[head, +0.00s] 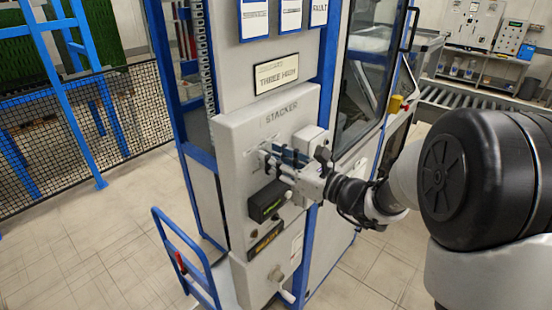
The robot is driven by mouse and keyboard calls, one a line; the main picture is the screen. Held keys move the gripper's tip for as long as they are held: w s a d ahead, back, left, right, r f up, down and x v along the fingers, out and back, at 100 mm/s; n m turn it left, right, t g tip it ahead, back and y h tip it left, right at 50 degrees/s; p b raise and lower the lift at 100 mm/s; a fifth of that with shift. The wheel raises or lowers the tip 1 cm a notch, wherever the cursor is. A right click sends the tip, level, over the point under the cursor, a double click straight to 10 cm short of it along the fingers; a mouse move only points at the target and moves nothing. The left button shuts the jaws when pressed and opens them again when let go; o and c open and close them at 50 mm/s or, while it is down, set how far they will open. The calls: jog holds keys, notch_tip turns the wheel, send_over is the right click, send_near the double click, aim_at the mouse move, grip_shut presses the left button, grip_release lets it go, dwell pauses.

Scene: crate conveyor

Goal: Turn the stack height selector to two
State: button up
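A grey panel box (236,140) marked "STACKER" is mounted on the front of a blue-framed machine. My gripper (268,156) reaches in from the right, with its fingers at the upper middle of the panel, just below the lettering. The stack height selector cannot be made out; the gripper may be covering it. The view is too small to tell whether the fingers are open or shut, or touching anything. A plate (277,76) above the panel appears to read "THREE HIGH".
A dark display (267,201) and a dark labelled strip (265,241) sit below the gripper. A crank-like handle (283,287) sticks out at the panel's bottom. A blue-framed cart (186,257) stands lower left. A roller conveyor (462,105) lies at the back right.

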grip_shut()
dwell(0.3)
jog(key=shift+f+n+b, duration=0.15)
jog(key=shift+n+b, duration=0.25)
jog(key=shift+b, duration=0.35)
jog(key=n+b, duration=0.2)
jog(key=b, duration=0.2)
jog(key=n+b, duration=0.3)
jog(key=b, duration=0.2)
jog(key=n+b, duration=0.3)
jog(key=b, duration=0.1)
jog(key=shift+s+a+f, duration=0.1)
jog(key=shift+s+a, duration=0.05)
jog(key=shift+s, duration=0.1)
jog(key=shift+b, duration=0.3)
